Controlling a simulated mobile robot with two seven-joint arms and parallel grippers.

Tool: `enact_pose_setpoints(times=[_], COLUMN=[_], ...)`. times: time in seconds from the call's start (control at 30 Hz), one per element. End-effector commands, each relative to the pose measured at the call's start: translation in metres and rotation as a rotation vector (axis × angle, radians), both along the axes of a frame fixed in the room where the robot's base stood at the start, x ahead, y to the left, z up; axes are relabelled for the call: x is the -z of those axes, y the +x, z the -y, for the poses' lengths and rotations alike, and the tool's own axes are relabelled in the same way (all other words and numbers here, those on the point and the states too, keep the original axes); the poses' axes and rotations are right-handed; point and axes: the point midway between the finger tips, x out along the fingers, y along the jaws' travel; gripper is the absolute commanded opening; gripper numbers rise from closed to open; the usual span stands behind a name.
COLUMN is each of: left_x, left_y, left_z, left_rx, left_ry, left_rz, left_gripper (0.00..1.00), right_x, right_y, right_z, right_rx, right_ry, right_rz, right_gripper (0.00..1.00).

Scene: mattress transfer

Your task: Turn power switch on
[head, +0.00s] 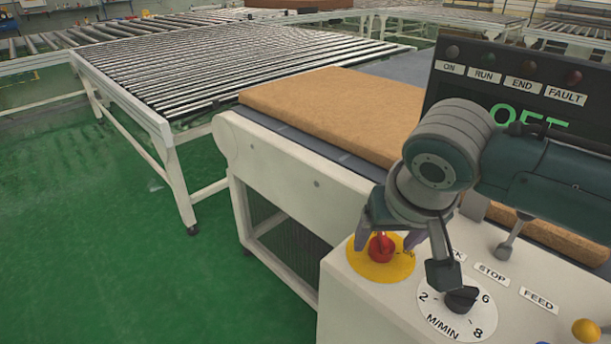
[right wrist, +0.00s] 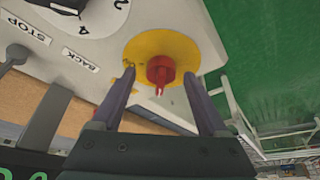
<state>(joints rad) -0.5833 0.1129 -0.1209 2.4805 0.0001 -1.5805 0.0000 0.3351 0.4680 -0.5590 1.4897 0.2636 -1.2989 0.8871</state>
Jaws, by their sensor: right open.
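The red power switch (head: 381,248) sits on a round yellow plate (head: 364,266) on the control panel. In the right wrist view the red switch (right wrist: 160,70) shows on its yellow plate (right wrist: 193,46). My right gripper (head: 387,240) is over it from above, open, with one finger on each side of the switch. In the right wrist view the fingertips (right wrist: 160,73) flank the switch with gaps on both sides. Whether the gripper touches the plate, I cannot tell. The dark display (head: 529,119) reads OFF in green, partly hidden by my right arm. My left gripper is not in view.
A black speed dial (head: 462,300) marked M/MIN, a lever (head: 507,246) and a yellow knob (head: 585,331) are close by on the panel. A brown mattress (head: 335,104) lies on the conveyor behind. A roller table (head: 220,62) stands farther back. Green floor is clear at left.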

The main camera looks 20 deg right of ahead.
Motion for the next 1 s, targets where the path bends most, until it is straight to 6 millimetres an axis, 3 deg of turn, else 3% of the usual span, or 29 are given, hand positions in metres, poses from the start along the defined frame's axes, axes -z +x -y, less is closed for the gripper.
enact_pose_setpoints(times=[0.3,1.0], left_x=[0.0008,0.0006], left_y=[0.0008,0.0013], left_z=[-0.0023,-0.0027], left_rx=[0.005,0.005], left_ry=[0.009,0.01], left_rz=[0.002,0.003], left_gripper=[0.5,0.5], right_x=[0.003,0.0029], right_y=[0.0015,0.0012], right_z=[0.0003,0.0005], right_rx=[-0.001,-0.001], right_ry=[0.001,0.0], right_rz=[0.0,0.0], right_gripper=[0.77,0.0])
